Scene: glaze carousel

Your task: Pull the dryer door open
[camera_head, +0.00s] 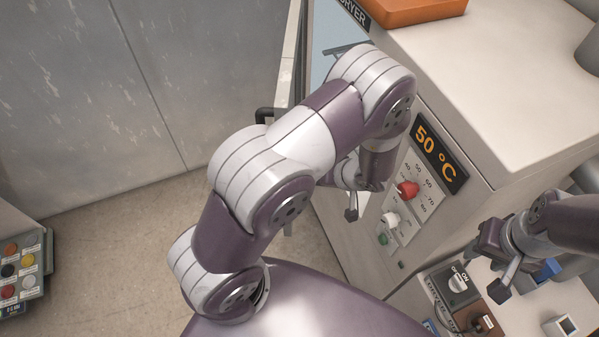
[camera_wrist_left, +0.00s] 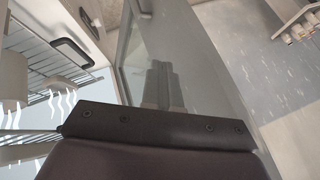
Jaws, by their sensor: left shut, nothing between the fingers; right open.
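The dryer (camera_head: 450,80) stands at the right in the head view, with a 50 °C display and knobs on its front. Its door (camera_head: 285,75) stands open, seen nearly edge-on, with a black handle (camera_head: 264,115) on its left side. The pale blue inside shows behind my left arm. My left gripper (camera_head: 351,212) is mostly hidden behind its own arm, near the dryer front; it is shut and empty. In the left wrist view the door's grey panel (camera_wrist_left: 215,85) fills the middle and wire racks (camera_wrist_left: 40,60) show at left. My right gripper (camera_head: 494,268) is open and empty.
An orange block (camera_head: 415,10) lies on top of the dryer. A switch box (camera_head: 457,283) and a blue box (camera_head: 548,270) are near my right gripper. A rack of coloured glazes (camera_head: 22,270) is at far left. The floor (camera_head: 120,235) between is clear.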

